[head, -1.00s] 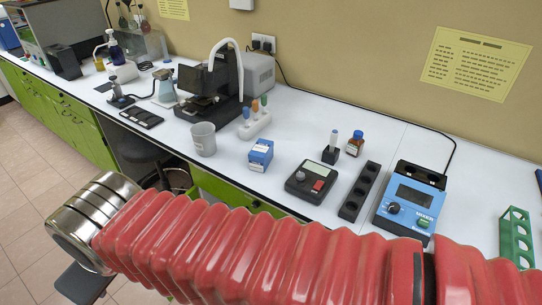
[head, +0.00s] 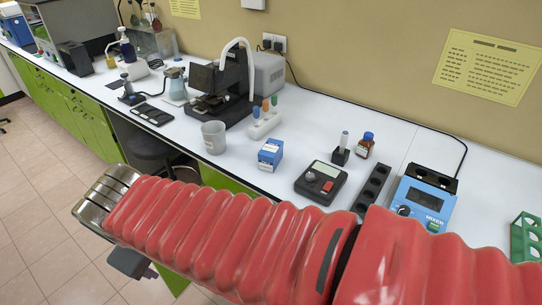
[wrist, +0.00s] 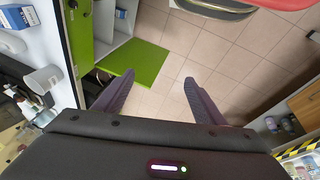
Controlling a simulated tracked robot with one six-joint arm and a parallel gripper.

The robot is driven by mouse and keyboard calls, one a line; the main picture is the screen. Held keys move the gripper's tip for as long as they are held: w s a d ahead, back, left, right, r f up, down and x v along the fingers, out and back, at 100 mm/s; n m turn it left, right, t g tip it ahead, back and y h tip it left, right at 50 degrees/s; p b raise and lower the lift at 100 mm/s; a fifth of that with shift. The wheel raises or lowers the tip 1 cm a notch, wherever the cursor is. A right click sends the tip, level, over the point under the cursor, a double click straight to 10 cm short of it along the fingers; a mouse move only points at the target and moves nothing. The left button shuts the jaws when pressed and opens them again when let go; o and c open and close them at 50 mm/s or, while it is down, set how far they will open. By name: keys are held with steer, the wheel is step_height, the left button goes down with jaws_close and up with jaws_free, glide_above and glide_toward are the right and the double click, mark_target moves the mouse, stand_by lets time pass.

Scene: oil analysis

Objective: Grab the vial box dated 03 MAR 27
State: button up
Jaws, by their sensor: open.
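A small blue-and-white box (head: 270,154) stands upright near the front edge of the white bench, right of the grey cup; its label is too small to read a date. What looks like the same box (wrist: 17,16) shows at the top left corner of the wrist view. My gripper (wrist: 158,78) is open and empty, its two dark fingers spread over the floor and an open green cabinet door. It is apart from the box, which lies left of the fingers in that view. My red-sleeved arm crosses the head view's foreground.
A grey cup (head: 213,137) stands left of the box, a black meter (head: 321,179) right of it, and a vial rack (head: 264,122) behind. A blue mixer (head: 426,196) is farther right. The green cabinet door (wrist: 135,66) hangs open below the bench.

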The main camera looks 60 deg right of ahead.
steer(key=shift+o, duration=0.2)
steer(key=s+d+f+n+g+h, duration=0.1)
steer(key=s+d+f+g+h, duration=0.1)
steer(key=d, duration=0.4)
steer(key=s+d+f+g+h, duration=0.1)
steer(key=s+d+g+h, duration=0.1)
steer(key=d, duration=0.5)
steer(key=shift+s+d+f+n+g+h, duration=0.2)
steer(key=shift+f+n+g+h, duration=0.1)
steer(key=shift+f+n+g, duration=0.15)
steer(key=d+f+n+g+h, duration=0.2)
steer(key=d+n+h, duration=0.75)
steer(key=d, duration=1.05)
steer(key=n+t+h, duration=0.1)
steer(key=n+t, duration=0.4)
steer(key=n, duration=0.2)
glide_toward(265, 162)
steer(key=d, duration=0.1)
steer(key=shift+d, duration=0.15)
steer(key=shift+w+d, duration=0.15)
steer(key=shift+d, duration=2)
steer(key=shift+w+d, duration=0.15)
steer(key=shift+d, duration=2)
